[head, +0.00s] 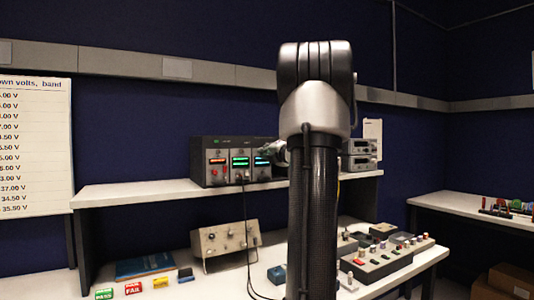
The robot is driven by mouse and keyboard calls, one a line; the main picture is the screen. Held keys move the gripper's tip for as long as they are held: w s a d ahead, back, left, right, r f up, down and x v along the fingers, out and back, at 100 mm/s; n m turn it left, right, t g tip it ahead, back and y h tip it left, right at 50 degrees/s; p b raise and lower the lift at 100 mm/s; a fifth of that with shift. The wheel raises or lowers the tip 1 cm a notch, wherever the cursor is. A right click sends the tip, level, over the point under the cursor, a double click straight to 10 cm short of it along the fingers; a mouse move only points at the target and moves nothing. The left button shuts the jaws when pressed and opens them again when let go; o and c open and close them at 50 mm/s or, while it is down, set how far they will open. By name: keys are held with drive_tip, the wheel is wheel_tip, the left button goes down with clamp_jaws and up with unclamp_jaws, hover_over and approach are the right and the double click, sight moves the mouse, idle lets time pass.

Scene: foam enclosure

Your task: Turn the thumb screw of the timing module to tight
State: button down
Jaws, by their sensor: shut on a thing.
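A dark instrument rack (197,168) stands on the shelf, with three modules side by side. The left module (216,170) has an orange display, the middle one (240,171) a green display, and the right one (261,172) a blue-green display. Labels are too small to read, so I cannot tell by name which is the timing module. My gripper (271,149) is at the upper front of the right module, partly hidden by my arm. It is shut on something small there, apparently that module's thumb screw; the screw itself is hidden.
The rack stands on a white shelf (130,192). Stacked grey instruments (361,154) are right of my arm. Below, the bench holds a beige knob box (226,240), a blue folder (145,266), coloured tags (132,289) and a knob panel (388,260). A black cable hangs from the rack.

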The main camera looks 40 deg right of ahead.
drive_tip(key=shift+f+m, duration=0.1)
drive_tip(key=shift+m, duration=4.1)
drive_tip(key=c, duration=1.4)
unclamp_jaws()
drive_tip(key=v, duration=1.2)
